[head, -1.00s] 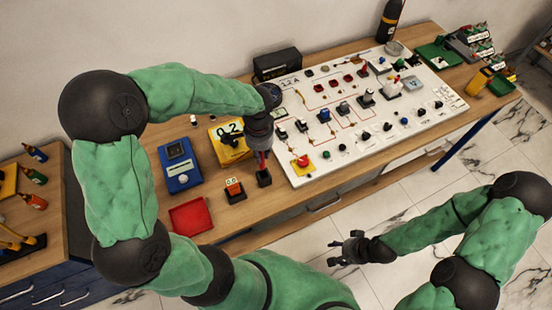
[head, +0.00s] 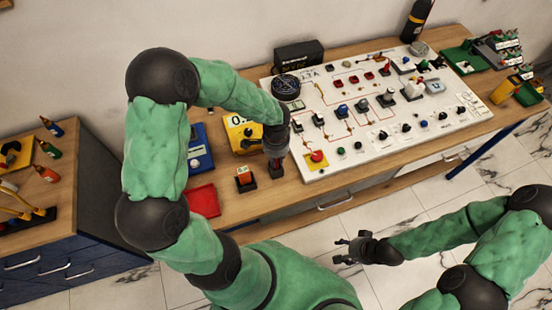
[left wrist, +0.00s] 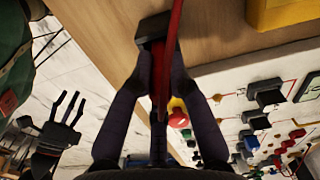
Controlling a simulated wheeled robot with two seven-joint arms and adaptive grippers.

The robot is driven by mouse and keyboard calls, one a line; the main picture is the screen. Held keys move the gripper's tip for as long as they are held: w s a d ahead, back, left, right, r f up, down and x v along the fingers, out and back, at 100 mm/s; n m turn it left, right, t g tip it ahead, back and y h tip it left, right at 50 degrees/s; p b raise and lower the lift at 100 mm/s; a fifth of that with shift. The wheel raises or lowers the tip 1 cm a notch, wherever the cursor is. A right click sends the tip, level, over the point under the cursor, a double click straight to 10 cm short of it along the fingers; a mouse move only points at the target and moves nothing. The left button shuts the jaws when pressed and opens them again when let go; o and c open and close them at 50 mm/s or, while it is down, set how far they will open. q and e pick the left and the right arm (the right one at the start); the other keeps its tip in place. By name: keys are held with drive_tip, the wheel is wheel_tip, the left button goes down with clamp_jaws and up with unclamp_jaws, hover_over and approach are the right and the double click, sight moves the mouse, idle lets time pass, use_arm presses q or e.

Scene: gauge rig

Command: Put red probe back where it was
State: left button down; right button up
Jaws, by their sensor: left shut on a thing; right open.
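The red probe (left wrist: 162,75) is between the fingers of my left gripper (left wrist: 160,88) in the left wrist view, with its far end at a small black holder block (left wrist: 153,27). I cannot tell how deep the probe sits in the block. My right gripper (head: 349,248) is open and empty, away from the bench, over the floor.
A red tray (head: 203,201), a blue meter (head: 200,150) and a yellow meter (head: 241,131) are nearby. The white gauge panel (head: 330,160) with an emergency button lies to the right.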

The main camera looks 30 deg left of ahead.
use_arm(q)
drive_tip(key=shift+r, duration=0.1)
drive_tip(key=shift+f, duration=0.25)
drive_tip(key=c, duration=1.2)
unclamp_jaws()
drive_tip(key=shift+r, duration=0.1)
drive_tip(key=shift+r, duration=0.5)
wheel_tip(320, 180, up, 11)
drive_tip(key=shift+r+p, duration=0.15)
drive_tip(key=shift+p, duration=0.9)
